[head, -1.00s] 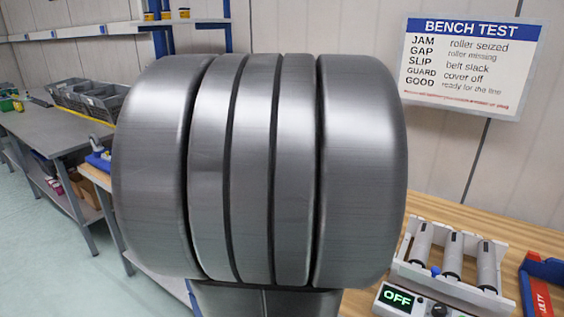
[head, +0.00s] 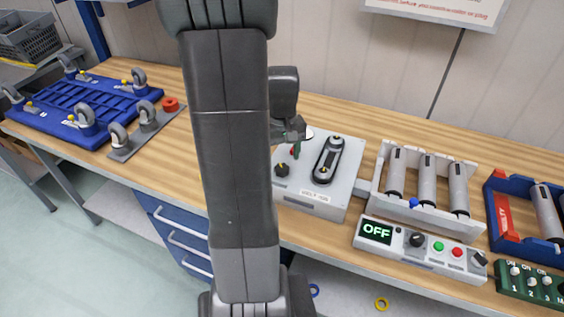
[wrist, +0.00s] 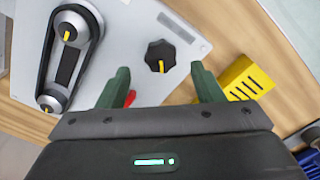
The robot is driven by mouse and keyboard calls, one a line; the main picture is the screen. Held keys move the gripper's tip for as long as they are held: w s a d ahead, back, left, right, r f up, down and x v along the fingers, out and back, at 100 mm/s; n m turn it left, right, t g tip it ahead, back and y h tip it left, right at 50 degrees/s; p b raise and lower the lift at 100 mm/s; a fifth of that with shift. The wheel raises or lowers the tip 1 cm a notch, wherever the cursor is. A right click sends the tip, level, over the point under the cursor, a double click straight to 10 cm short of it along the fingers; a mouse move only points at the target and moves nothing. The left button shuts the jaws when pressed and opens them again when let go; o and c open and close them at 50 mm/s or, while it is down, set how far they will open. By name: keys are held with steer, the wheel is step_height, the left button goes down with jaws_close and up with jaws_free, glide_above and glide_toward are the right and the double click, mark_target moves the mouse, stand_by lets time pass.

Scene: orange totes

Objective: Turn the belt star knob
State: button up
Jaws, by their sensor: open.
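The black star knob (wrist: 160,56) with a yellow pointer mark sits on the light grey plate of the belt rig (wrist: 150,20) in the wrist view. In the head view the knob (head: 282,170) shows at the left of the belt rig (head: 320,203). A black belt (wrist: 97,40) runs over two pulleys at the left of the wrist view. My gripper (wrist: 160,69) is open and empty, its green fingers pointing towards the knob, one to each side in the picture. The exact gap between fingertips and knob cannot be told. My arm hides part of the rig in the head view.
A red part (wrist: 130,98) shows beside the left finger, and a yellow slotted block (wrist: 246,78) is near the right finger. The roller unit (head: 428,180) and the control box reading OFF (head: 420,245) stand right of the rig. Blue caster frame (head: 80,105) lies left.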

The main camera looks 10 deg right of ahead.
mark_target(282, 168)
steer(key=shift+f, duration=2.05)
steer(key=c, duration=1)
